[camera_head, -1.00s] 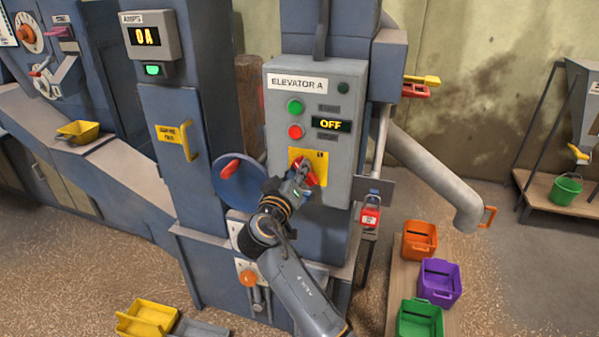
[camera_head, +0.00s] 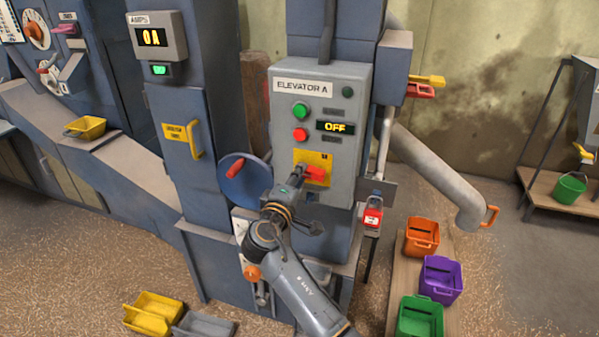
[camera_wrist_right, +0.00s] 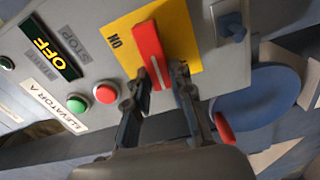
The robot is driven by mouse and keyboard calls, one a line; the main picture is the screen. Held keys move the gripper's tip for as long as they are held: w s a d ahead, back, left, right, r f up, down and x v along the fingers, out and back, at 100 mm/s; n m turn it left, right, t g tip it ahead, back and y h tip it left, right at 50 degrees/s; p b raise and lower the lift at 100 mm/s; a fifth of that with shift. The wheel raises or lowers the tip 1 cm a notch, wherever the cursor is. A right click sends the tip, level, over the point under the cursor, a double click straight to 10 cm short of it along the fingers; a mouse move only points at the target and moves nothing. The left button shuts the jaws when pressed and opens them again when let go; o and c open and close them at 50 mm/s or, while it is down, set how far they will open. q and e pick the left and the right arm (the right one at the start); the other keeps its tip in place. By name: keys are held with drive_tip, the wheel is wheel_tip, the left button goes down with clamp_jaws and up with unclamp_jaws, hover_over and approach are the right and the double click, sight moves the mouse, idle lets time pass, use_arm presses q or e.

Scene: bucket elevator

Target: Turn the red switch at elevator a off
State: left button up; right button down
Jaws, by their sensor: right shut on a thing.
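The red switch (camera_head: 315,173) is a red handle on a yellow plate (camera_head: 325,160) low on the grey Elevator A box (camera_head: 352,92). In the right wrist view, the red switch (camera_wrist_right: 150,52) has a white line along it and an "ON" mark on the plate beside it. My right gripper (camera_head: 297,176) is at the handle's left end. In the wrist view, the fingers of the right gripper (camera_wrist_right: 160,88) stand either side of the handle's near end, shut on it. The display (camera_head: 335,127) reads OFF. My left gripper is not in view.
A green button (camera_head: 300,110) and a red button (camera_head: 299,134) sit above the plate. A blue wheel (camera_head: 247,180) with a red knob is close left of my gripper. A red padlock-like tag (camera_head: 372,216) hangs at right. Coloured bins (camera_head: 422,236) stand lower right.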

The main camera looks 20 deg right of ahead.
sight(304, 134)
drive_tip(key=shift+n, duration=0.5)
drive_tip(key=c, duration=1.2)
unclamp_jaws()
drive_tip(key=shift+f, duration=0.1)
drive_tip(key=shift+o, duration=0.2)
wheel_tip(304, 134, up, 10)
drive_tip(key=shift+s+r, duration=0.1)
drive_tip(key=shift+w, duration=0.2)
